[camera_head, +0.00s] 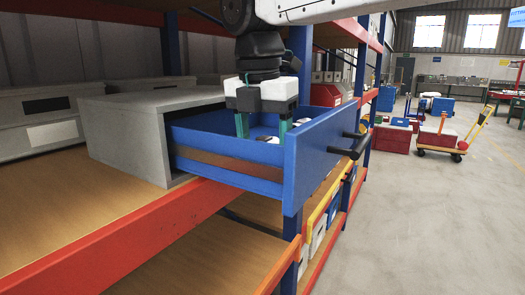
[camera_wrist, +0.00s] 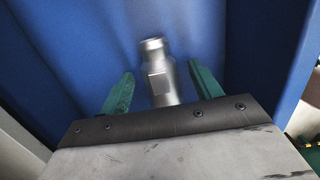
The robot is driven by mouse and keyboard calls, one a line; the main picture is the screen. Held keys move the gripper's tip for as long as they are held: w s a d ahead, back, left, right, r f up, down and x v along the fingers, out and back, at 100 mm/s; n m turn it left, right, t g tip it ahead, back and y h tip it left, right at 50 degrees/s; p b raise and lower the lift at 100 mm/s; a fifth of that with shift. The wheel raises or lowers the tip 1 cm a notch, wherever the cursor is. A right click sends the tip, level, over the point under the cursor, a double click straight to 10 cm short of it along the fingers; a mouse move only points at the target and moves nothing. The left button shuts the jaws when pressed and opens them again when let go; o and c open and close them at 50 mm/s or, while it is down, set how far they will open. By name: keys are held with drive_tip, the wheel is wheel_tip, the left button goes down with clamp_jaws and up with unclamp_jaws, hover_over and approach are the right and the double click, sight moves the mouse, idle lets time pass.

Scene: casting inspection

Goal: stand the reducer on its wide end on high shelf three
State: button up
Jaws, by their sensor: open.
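A silvery metal reducer (camera_wrist: 160,75) lies in the open blue drawer (camera_head: 318,157). In the wrist view it sits ahead of and between the two green fingers, its narrower end pointing away. My gripper (camera_head: 263,132) is open, with its fingers reaching down inside the drawer; it also shows in the wrist view (camera_wrist: 160,93). I cannot tell whether the fingers touch the reducer. In the head view pale pieces show near the fingertips, mostly hidden by the drawer front.
The drawer slides out of a grey cabinet (camera_head: 135,135) on a wooden shelf (camera_head: 50,205) with an orange front beam (camera_head: 130,245). A blue upright (camera_head: 171,45) stands behind. Bins fill neighbouring shelves. Open floor (camera_head: 430,220) lies to the right, with a trolley (camera_head: 437,149) farther back.

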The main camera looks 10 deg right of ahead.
sight(264, 137)
drive_tip(key=c, duration=1.3)
wheel_tip(264, 137, up, 10)
drive_tip(key=shift+r, duration=0.1)
drive_tip(key=o, duration=0.5)
clamp_jaws()
